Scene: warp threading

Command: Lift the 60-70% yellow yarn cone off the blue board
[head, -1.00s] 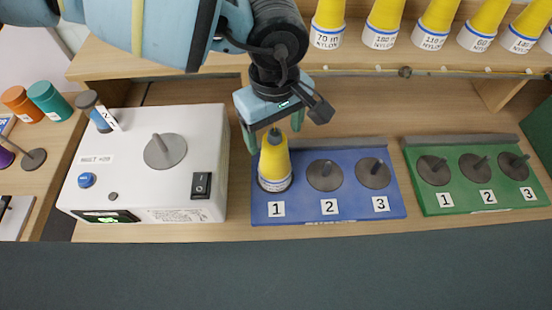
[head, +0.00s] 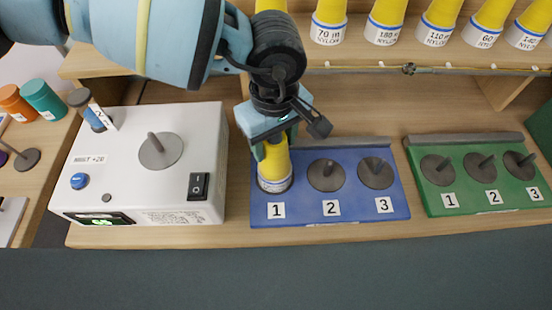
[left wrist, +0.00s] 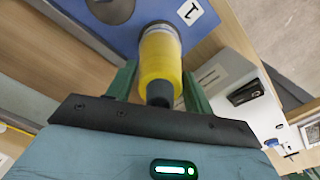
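The yellow yarn cone (head: 273,164) stands upright at position 1 of the blue board (head: 297,214), with its white-and-blue base band over the holder. It also shows in the left wrist view (left wrist: 161,60), with its dark tip toward the camera. My left gripper (head: 275,146) is above the board, fingers pointing down on either side of the cone's upper part. In the left wrist view its green fingers (left wrist: 160,78) lie close against both sides of the cone and appear shut on it. The cone's label is too small to read. My right gripper is not in view.
Positions 2 and 3 of the blue board hold bare grey pegs. A white scale box (head: 138,180) stands close on the left. A green board (head: 484,205) with bare pegs is at the right. Several yellow cones (head: 384,22) stand on the shelf behind.

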